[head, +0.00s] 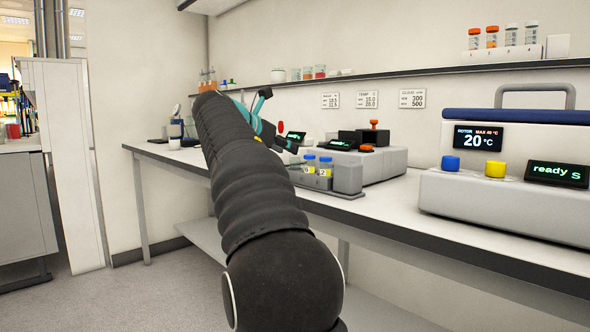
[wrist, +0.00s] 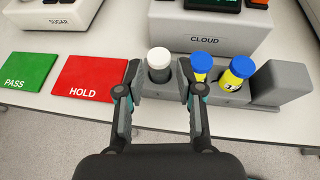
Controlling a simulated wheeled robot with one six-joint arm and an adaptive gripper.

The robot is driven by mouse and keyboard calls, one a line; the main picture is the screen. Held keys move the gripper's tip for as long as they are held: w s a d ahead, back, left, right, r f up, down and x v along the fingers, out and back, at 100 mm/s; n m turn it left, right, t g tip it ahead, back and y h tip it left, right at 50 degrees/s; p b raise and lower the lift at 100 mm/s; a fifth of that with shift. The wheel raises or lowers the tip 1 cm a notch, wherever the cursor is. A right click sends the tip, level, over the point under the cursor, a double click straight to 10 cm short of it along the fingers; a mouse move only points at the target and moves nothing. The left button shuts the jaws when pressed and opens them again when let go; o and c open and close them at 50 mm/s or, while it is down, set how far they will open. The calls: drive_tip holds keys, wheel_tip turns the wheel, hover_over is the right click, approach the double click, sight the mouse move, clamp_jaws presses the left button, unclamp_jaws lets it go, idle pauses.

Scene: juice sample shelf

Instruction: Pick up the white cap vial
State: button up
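The white cap vial (wrist: 158,64) stands in the left part of a grey rack (wrist: 150,96) in the wrist view; its dark body is partly visible below the cap. My gripper (wrist: 159,72) is open, with one finger on each side of this vial and a visible gap on both sides. The right finger is close to the neighbouring blue-capped vial (wrist: 201,68). In the head view my arm blocks the white cap vial, while two blue-capped vials (head: 309,162) show in the rack.
A second blue-capped vial (wrist: 237,72) and a grey block (wrist: 283,84) are to the right. A machine marked CLOUD (wrist: 208,33) stands behind the rack. Red HOLD (wrist: 90,79) and green PASS (wrist: 27,70) pads lie left. The bench's front edge is near.

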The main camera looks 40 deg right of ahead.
sight(295, 166)
drive_tip(key=shift+b+x, duration=0.55)
drive_tip(key=shift+x, duration=2.15)
drive_tip(key=shift+w+a+f, duration=0.1)
clamp_jaws()
